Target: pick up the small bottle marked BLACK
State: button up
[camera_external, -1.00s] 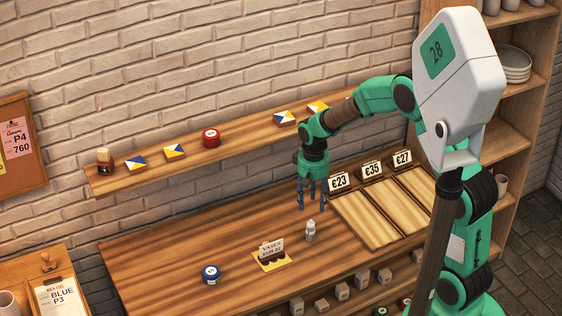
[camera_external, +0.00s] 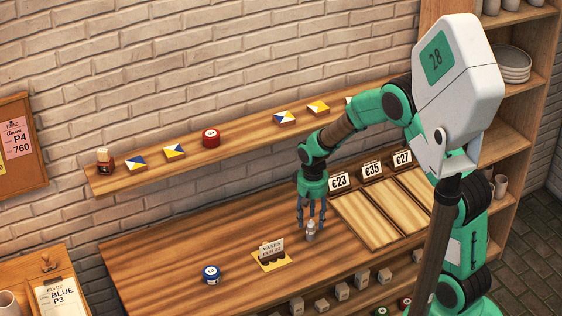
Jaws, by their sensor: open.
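A small pale bottle (camera_external: 310,233) stands upright on the wooden table (camera_external: 180,245), left of the price-tagged trays. Its marking is too small to read. My gripper (camera_external: 311,223) points down with its fingers open around the upper part of the bottle. I cannot tell whether either finger touches it.
A small sign on a yellow base (camera_external: 272,258) stands close to the left of the bottle. A blue round tin (camera_external: 211,274) is further left. Wooden trays (camera_external: 368,222) with price cards lie to the right. A wall shelf (camera_external: 240,137) runs behind. The table's left part is clear.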

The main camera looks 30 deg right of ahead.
aim_at(311, 223)
jog(key=shift+w+f+b, duration=0.1)
jog(key=shift+f+b, duration=0.7)
jog(key=shift+f, duration=1.8)
grip_shut()
